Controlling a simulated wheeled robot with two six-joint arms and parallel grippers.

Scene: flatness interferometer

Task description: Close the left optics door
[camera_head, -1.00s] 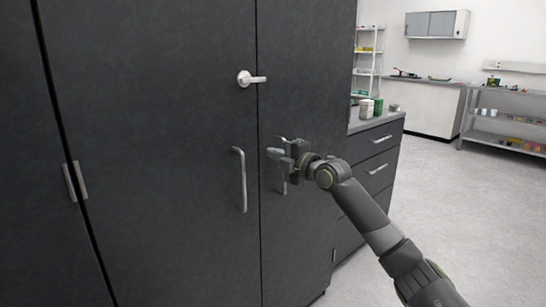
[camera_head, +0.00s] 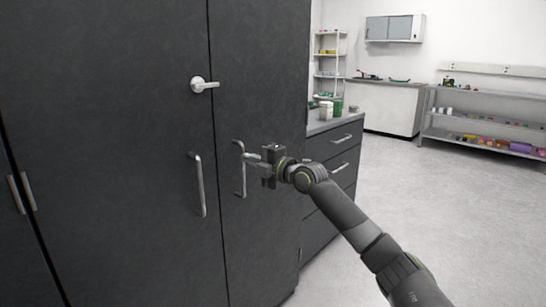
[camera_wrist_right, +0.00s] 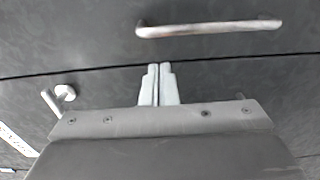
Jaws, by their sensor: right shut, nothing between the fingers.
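My right gripper (camera_head: 252,157) is shut and empty, in front of that narrower door's bar handle (camera_head: 241,185). My left gripper is out of view.
Another seam with a pair of bar handles (camera_head: 22,193) is at the far left. A drawer unit (camera_head: 335,155) with a grey top carrying cups stands right of the cabinet. Open pale floor (camera_head: 440,220) lies to the right, with a shelf (camera_head: 490,130) behind.

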